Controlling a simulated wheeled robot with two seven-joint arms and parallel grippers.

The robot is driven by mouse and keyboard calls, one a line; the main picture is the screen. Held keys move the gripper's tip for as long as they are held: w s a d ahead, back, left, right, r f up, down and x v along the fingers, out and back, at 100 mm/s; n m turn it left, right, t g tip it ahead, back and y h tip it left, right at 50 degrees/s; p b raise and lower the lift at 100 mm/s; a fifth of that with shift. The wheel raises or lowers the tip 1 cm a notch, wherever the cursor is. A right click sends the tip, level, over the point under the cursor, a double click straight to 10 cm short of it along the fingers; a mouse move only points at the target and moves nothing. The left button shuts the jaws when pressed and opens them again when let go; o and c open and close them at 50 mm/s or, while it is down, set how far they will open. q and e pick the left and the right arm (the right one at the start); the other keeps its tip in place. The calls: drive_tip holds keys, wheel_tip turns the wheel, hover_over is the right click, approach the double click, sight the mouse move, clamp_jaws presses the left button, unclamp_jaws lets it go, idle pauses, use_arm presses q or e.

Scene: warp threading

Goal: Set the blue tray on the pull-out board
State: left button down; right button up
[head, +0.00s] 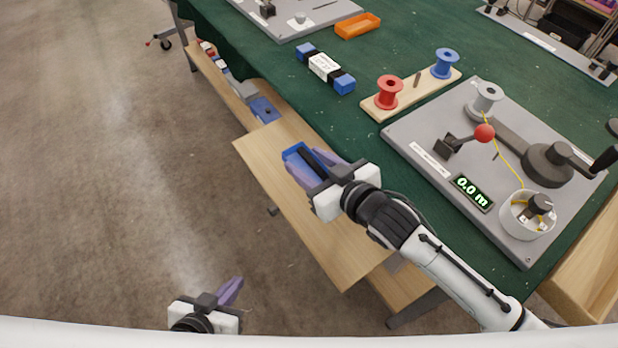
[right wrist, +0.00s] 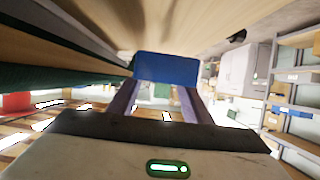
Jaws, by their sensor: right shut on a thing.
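The blue tray (head: 294,153) is held between the purple fingers of my right gripper (head: 312,165), over the light wooden pull-out board (head: 345,255). Fingers and wrist cover part of the tray. It also shows between the fingertips in the right wrist view (right wrist: 168,68). I cannot tell whether the tray touches the board or hangs just above it. My left gripper (head: 230,291) is low at the bottom left, over the floor and away from the board. It seems empty, and its finger gap is not clear.
The green table (head: 430,55) lies beside the board. A low shelf with small items (head: 235,85) adjoins the board.

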sight(309, 173)
wheel_tip(309, 173, down, 4)
drive_tip(key=shift+f+b, duration=0.1)
drive_tip(key=shift+b, duration=0.25)
drive_tip(key=shift+f, duration=0.2)
drive_tip(key=shift+f, duration=0.15)
drive_tip(key=o, duration=1.2)
drive_tip(key=shift+s, duration=0.1)
drive_tip(key=p+v, duration=0.1)
drive_tip(key=v, duration=1.1)
